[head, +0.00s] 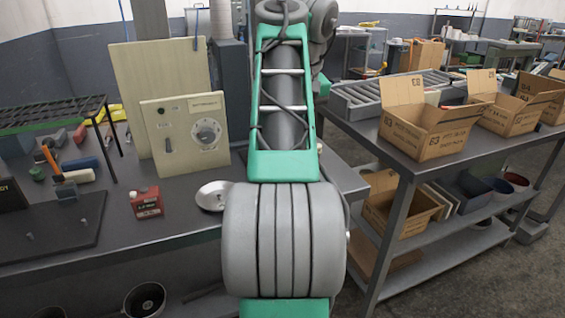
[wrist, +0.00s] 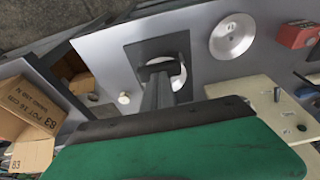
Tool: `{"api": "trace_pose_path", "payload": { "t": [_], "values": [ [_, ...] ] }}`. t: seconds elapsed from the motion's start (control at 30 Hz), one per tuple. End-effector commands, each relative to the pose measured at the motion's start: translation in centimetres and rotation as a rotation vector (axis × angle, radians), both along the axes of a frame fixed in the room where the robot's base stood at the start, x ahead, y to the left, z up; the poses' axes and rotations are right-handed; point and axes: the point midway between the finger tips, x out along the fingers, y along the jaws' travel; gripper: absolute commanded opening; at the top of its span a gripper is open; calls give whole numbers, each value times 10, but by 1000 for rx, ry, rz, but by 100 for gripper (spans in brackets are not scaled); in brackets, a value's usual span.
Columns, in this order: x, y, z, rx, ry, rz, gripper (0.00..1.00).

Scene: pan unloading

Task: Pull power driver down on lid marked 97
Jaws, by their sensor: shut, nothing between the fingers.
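A round silver lid (head: 213,196) with a centre knob lies on the table, left of my arm. It also shows at the upper right in the wrist view (wrist: 231,37). No number 97 is readable on it. A second round silver rim (wrist: 178,76) shows on a dark square plate (wrist: 135,50), partly covered by dark parts. My gripper (wrist: 160,83) appears as narrow dark fingers in front of that rim; they are shut and hold nothing. I cannot tell whether they touch anything. In the head view my arm hides the gripper. I cannot clearly make out a power driver.
A rack (head: 55,115) and tools are at the left. Open cartons (head: 428,120) sit on the right-hand bench. Some grey tabletop around the lid is clear.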

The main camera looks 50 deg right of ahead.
Motion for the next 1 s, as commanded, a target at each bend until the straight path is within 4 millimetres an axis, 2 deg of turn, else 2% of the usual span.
{"api": "trace_pose_path", "payload": {
  "t": [0.03, 0.07, 1.0],
  "values": [
    [0, 0, -6, 18, 12, -1, 0],
    [0, 0, -4, 18, 12, -1, 0],
    [0, 0, 81, 6, 3, -2, 0]
  ]
}}
